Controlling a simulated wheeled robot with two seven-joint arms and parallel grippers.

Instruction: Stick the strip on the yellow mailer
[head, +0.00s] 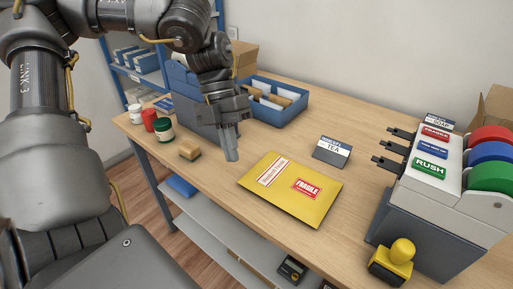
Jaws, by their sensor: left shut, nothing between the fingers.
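The yellow mailer (296,210) lies flat on the wooden counter near its front edge. It bears a white-and-red strip (272,171) at its upper left and a red FRAGILE label (306,187) nearer its middle. My left gripper (231,154) points down just left of and above the mailer's upper left corner, apart from it. Its fingers are closed with nothing visible between them. A dispenser (422,198) at the right holds red, blue and green rolls, with label strips on its front, including a green RUSH one (431,165). My right gripper is out of view.
A dark TEA box (331,152) stands behind the mailer. A yellow-handled stamp (391,262) is at the front right. A blue tray (262,118) with envelopes, a sponge-like block (190,150) and several jars (162,130) are at the left and back. Bare counter lies around the mailer.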

